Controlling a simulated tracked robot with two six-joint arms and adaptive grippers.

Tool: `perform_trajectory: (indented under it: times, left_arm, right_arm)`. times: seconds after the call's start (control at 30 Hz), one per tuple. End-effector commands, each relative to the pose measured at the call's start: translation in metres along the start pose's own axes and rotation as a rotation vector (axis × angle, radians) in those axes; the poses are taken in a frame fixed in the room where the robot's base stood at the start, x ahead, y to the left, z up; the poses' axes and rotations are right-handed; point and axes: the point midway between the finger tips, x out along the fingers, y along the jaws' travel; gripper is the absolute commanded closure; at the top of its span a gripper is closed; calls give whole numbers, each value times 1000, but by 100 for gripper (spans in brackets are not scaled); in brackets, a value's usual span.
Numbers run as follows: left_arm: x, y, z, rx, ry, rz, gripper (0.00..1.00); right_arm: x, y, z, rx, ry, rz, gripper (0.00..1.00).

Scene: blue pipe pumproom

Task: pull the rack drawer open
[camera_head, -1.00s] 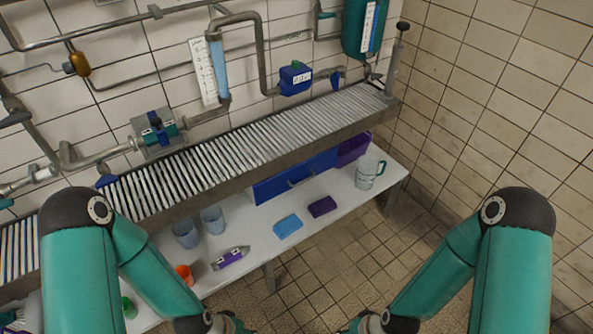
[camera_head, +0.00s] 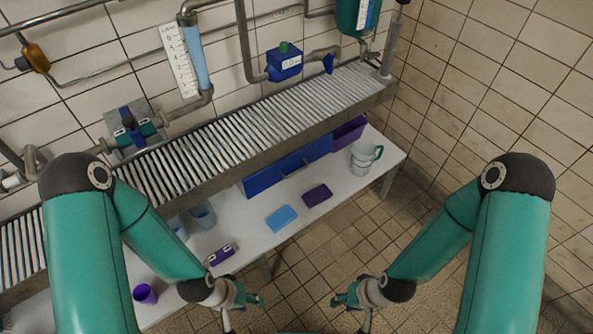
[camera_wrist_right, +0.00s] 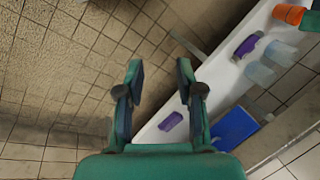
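The rack drawer (camera_head: 262,182) is a blue front with a small grey handle (camera_head: 304,163), under the slatted metal rack and above the white shelf. It looks shut. A blue surface at the lower right of the right wrist view looks like this drawer (camera_wrist_right: 237,126). My left gripper (camera_head: 250,294) is low in the head view, in front of the shelf and well apart from the drawer; its fingers are too small to judge. My right gripper (camera_head: 346,298) is also low and apart from the drawer. In the right wrist view its two fingers (camera_wrist_right: 159,85) are spread with nothing between.
On the white shelf (camera_head: 333,195) lie a blue sponge (camera_head: 281,218) and a dark purple sponge (camera_head: 317,195) before the drawer. Stacked clear jugs (camera_head: 366,157) stand right, a purple bin (camera_head: 348,133) behind. Tiled floor is free.

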Motion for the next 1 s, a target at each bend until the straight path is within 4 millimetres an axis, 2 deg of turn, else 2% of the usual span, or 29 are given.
perform_trajectory:
  times: [0.17,0.27,0.43,0.6,0.8,0.9,1.0]
  left_arm:
    - [20,-7,0,0,0,0,60]
    - [45,-16,0,0,1,0,60]
    - [107,-39,-1,0,0,0,60]
    - [174,-63,-1,0,0,0,60]
    - [250,-90,-2,0,0,0,60]
    - [284,-102,-2,0,0,0,60]
    - [310,-112,-2,0,0,0,60]
  right_arm:
    - [18,3,-20,-84,50,-10,64]
    - [38,10,-50,-217,126,-19,64]
    - [78,9,-125,-587,336,-12,64]
    - [102,-3,-207,-1034,593,66,64]
    - [106,-23,-282,-1541,886,263,64]
    - [101,-35,-308,-1767,1015,396,64]
    - [94,-46,-325,-1948,1116,531,64]
